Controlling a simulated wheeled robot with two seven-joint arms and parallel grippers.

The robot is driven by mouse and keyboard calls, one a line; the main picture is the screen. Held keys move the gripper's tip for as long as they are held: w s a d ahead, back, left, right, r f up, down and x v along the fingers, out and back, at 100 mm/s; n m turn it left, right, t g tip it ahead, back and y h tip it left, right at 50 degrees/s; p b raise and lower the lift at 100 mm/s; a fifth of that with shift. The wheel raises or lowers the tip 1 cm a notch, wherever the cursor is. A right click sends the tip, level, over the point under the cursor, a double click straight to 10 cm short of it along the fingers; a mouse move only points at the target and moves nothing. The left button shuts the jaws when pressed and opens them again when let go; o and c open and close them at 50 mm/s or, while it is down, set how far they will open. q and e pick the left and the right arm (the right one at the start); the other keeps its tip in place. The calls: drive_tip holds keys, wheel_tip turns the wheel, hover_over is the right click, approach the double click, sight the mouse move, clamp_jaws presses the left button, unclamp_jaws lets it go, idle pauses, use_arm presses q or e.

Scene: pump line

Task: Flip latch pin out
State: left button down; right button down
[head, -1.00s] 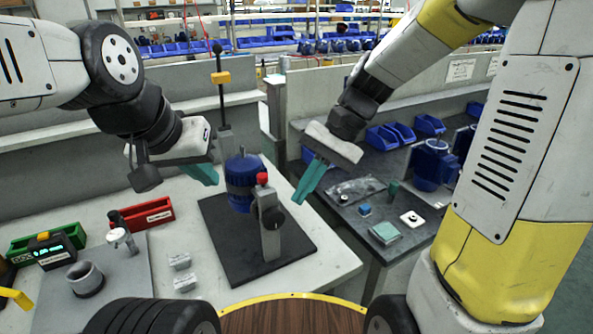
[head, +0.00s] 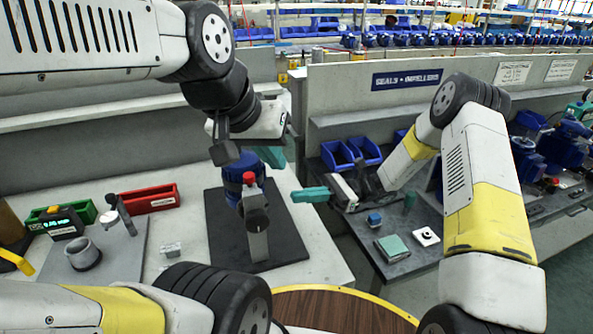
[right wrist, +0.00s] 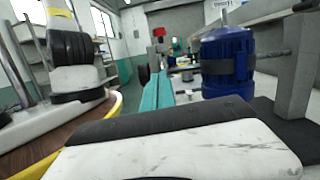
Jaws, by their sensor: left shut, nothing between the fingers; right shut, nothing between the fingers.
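A blue motor-like pump body (head: 232,176) stands on a dark mat (head: 222,222) on the left bench. It also shows in the right wrist view (right wrist: 228,62). In front of it is an upright grey bracket (head: 257,243) with a dark round knob (head: 255,204) and a red cap (head: 249,178). I cannot tell which part is the latch pin.
Green (head: 80,212) and red (head: 150,200) bins, a grey cup (head: 84,254) and a small grey block (head: 172,248) are on the left bench. The right bench holds blue bins (head: 337,155), a green pad (head: 392,247) and a white square piece (head: 426,236).

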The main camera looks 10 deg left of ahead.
sight(249, 180)
drive_tip(key=shift+w+d+f+m+y, duration=0.25)
drive_tip(key=shift+w+f+m+y, duration=0.25)
drive_tip(key=shift+w+f, duration=0.1)
drive_tip(key=shift+s, duration=0.1)
drive_tip(key=s+a+r, duration=0.5)
drive_tip(key=a+r, duration=0.1)
drive_tip(key=a, duration=0.2)
drive_tip(key=shift+a+r, duration=0.15)
drive_tip(key=shift+r, duration=0.1)
drive_tip(key=shift+r, duration=0.1)
drive_tip(key=shift+r, duration=1.05)
